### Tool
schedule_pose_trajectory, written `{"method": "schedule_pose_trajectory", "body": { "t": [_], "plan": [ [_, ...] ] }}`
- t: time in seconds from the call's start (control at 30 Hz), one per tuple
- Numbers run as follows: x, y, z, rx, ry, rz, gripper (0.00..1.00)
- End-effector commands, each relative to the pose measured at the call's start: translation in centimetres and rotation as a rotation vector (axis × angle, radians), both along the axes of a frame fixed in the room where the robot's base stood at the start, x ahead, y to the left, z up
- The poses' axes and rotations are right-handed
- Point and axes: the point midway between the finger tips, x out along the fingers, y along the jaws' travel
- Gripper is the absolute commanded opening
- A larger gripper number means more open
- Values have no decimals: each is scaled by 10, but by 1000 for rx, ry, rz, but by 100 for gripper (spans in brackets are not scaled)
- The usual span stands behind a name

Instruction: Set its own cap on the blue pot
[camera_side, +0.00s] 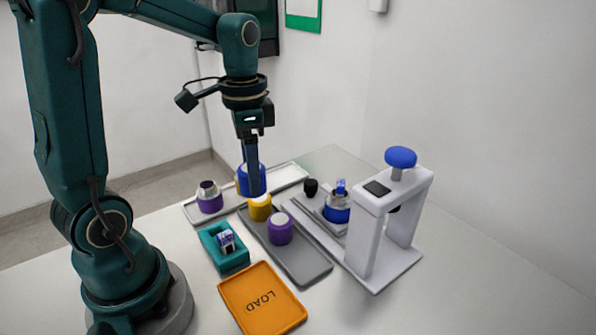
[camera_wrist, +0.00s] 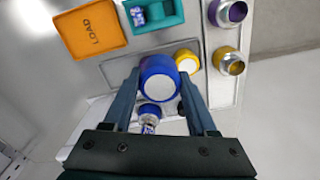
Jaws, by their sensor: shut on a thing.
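My gripper (camera_side: 252,182) is shut on the blue cap (camera_wrist: 159,80), which sits between the two fingers in the wrist view. In the side view the blue cap (camera_side: 243,181) is at the far end of the grey tray, behind the yellow cap; a gap under it is hard to tell. The blue pot (camera_side: 337,212) stands upright on the base of the white press, to the right of my gripper. The blue pot also shows in the wrist view (camera_wrist: 150,110), below the cap.
The grey tray (camera_side: 304,268) bears a yellow cap (camera_side: 260,208) and a purple cap (camera_side: 280,230). The white press (camera_side: 366,235) with a blue knob (camera_side: 401,156) rises beside the blue pot. A teal box (camera_side: 233,262), orange LOAD tray (camera_side: 262,300) and purple pot (camera_side: 209,200) stand nearby.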

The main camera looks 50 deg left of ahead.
Motion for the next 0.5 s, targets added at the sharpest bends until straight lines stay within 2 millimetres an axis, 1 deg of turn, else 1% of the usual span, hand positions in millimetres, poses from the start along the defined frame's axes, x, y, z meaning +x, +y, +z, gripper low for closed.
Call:
{"method": "schedule_pose_trajectory", "body": {
  "t": [0.1, 0.2, 0.37, 0.5],
  "plan": [
    [12, -12, 10, 7, -23, -40, 7],
    [22, -28, 25, 7, -31, 26, 7],
    [26, -42, 42, 2, -24, 185, 7],
    [23, -43, 48, 0, -9, 297, 7]
  ]
}}
